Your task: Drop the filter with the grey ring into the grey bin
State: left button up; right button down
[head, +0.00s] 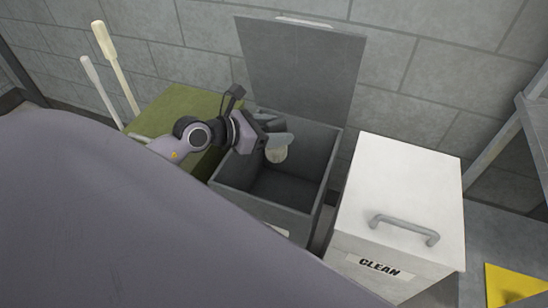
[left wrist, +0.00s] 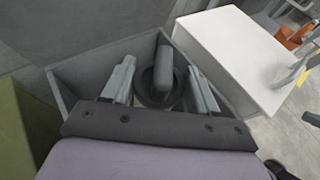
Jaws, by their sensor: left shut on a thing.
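The grey bin (head: 322,170) stands open against the wall, its lid (head: 305,65) raised behind it. My left gripper (head: 280,141) is over the bin's opening and shut on the filter. The filter (head: 277,154) shows as a small pale piece just under the fingertips, inside the bin's outline and above its floor. In the left wrist view the filter (left wrist: 164,75) shows as a dark grey round part with a ring around it, between the two fingers (left wrist: 161,88). The bin's wall (left wrist: 90,68) shows behind it. My right gripper is not in view.
A white box marked CLEAN (head: 405,190), lid shut with a grey handle, stands right of the bin. A green box (head: 185,105) stands left, with pale long-handled tools (head: 115,65) beyond. A metal rack (head: 530,120) and a yellow floor patch (head: 515,287) are at right.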

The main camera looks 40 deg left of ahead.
pick_arm(q)
notch_tip(320, 180, down, 3)
jog(key=b, duration=0.2)
jog(key=shift+f+b, duration=0.2)
jog(key=shift+b, duration=0.2)
jog(key=shift+f+b, duration=0.5)
jog(key=shift+b, duration=0.05)
jog(key=o, duration=1.2)
jog(key=shift+v, duration=3.6)
jog(key=shift+s, duration=0.1)
